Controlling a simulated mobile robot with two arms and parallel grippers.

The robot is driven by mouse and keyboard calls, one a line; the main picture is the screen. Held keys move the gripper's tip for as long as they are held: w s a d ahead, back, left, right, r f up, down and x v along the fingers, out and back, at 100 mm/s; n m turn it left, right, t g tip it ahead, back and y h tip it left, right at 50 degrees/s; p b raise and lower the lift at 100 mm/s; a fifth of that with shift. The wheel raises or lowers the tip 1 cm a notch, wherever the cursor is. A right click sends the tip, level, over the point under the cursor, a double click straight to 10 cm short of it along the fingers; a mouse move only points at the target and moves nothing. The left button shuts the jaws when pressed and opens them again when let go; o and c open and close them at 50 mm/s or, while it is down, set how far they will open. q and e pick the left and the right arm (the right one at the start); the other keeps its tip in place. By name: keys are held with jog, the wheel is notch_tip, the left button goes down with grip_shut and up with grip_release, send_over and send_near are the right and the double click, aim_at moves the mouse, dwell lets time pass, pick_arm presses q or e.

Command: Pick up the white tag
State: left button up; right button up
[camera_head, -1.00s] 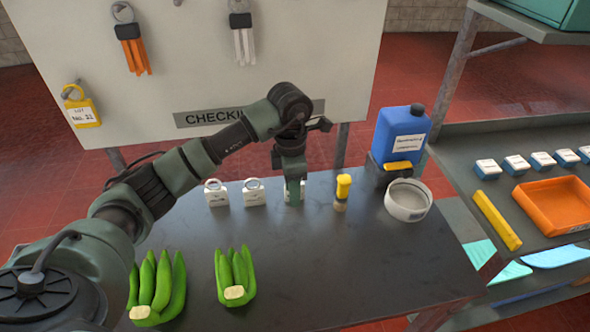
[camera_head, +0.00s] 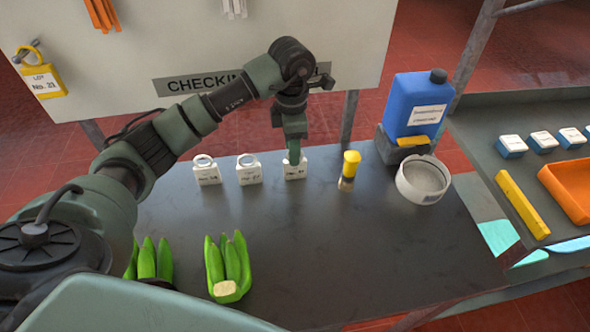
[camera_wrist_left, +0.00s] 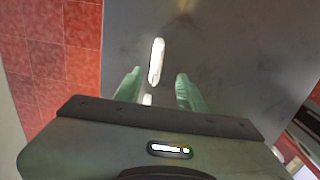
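Three white tags with dark print stand upright in a row on the dark table: a left one (camera_head: 207,175), a middle one (camera_head: 249,174) and a right one (camera_head: 295,172). My left gripper (camera_head: 294,154) points down at the top of the right tag and hides its loop; I cannot tell whether they touch. In the left wrist view my left gripper (camera_wrist_left: 156,88) has its two green fingers apart. A white tag (camera_wrist_left: 157,61) shows edge-on just beyond the fingertips. Another white piece (camera_wrist_left: 147,100) shows between the fingers, partly hidden. My right gripper is not in view.
A yellow-topped brush-like item (camera_head: 350,165), a round white dish (camera_head: 423,181) and a blue jug (camera_head: 415,105) stand right of the tags. Green banana bunches (camera_head: 228,265) lie in front. A board (camera_head: 160,50) rises behind. The table's middle front (camera_head: 340,240) is clear.

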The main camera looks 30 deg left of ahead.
aim_at(293, 178)
pick_arm(q)
notch_tip(293, 178, down, 2)
jog(key=shift+w+f+p, duration=0.1)
jog(key=shift+f+p, duration=0.1)
jog(key=shift+p, duration=0.1)
jog(key=shift+f+p, duration=0.5)
jog(key=shift+f, duration=0.25)
jog(key=f, duration=0.2)
jog(key=f+p, duration=0.1)
jog(key=shift+w+f, duration=0.2)
jog(key=shift+f, duration=0.15)
jog(key=shift+a+f, duration=0.1)
jog(key=shift+f, duration=0.25)
grip_shut()
